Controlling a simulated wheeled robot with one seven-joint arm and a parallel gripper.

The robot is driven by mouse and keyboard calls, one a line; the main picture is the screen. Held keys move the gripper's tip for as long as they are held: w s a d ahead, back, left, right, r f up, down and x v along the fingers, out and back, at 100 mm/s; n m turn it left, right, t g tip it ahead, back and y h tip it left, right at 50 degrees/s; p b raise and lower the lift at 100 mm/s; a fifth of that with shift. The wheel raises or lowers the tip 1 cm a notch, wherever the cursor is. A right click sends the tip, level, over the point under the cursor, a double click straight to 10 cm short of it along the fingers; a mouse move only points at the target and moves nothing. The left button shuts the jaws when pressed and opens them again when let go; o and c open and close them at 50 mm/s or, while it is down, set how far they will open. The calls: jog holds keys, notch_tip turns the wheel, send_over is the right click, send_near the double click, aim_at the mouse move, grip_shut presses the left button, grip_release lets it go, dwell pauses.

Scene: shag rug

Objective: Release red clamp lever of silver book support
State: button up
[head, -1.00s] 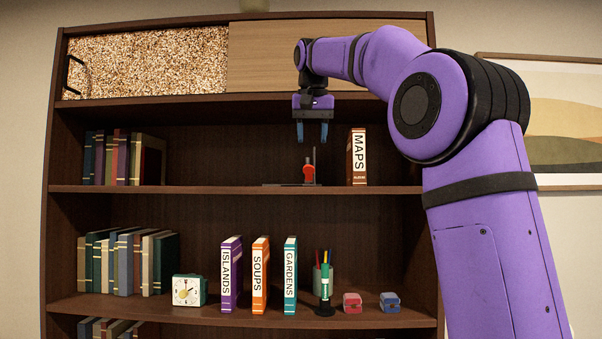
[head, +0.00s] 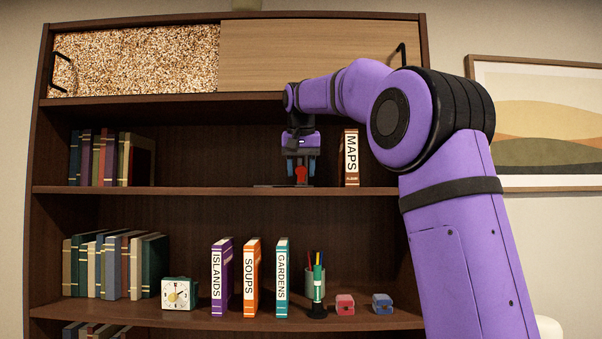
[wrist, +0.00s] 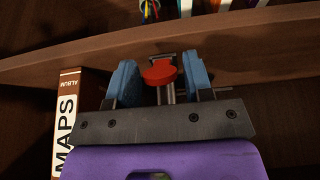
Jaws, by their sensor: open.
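The red clamp lever (head: 301,174) of the silver book support stands on the upper shelf, left of the MAPS album. In the wrist view the red lever (wrist: 160,73) shows between the two blue fingers, with a gap on each side.
The white-spined MAPS album (head: 351,157) stands close to the right of my gripper. Dark books (head: 103,158) stand at the shelf's left end. The cabinet panel (head: 310,56) is overhead. The shelf between books and gripper is clear.

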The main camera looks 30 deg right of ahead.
jog(key=shift+w+d+f, duration=0.1)
jog(key=shift+w+f, duration=0.05)
jog(key=shift+f, duration=0.35)
grip_shut()
jog(key=shift+w+d+r+g+y, duration=0.1)
jog(key=shift+w+r+g+y, duration=0.1)
jog(key=shift+g+y, duration=0.4)
grip_release()
jog(key=shift+r, duration=0.1)
